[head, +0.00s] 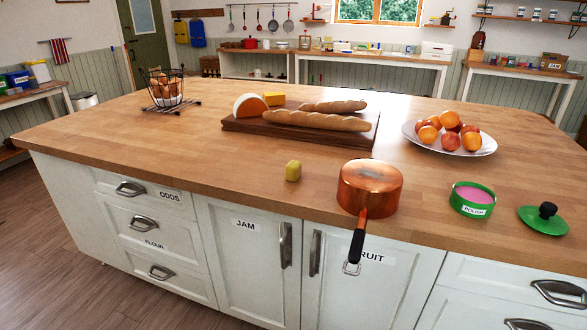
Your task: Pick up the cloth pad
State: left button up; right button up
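Neither of my grippers is in the head view.
The saucepan's dark handle (357,245) overhangs the front edge. An open green POLISH tin (472,208) and its lid (543,219) stand at the right. Behind are a bread board (240,124), a fruit plate (480,150) and an egg basket (163,86). The left front is clear.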

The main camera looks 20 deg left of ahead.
aim_at(292, 171)
jog(key=u, duration=0.05)
jog(key=i, duration=1.3)
jog(key=u, duration=0.2)
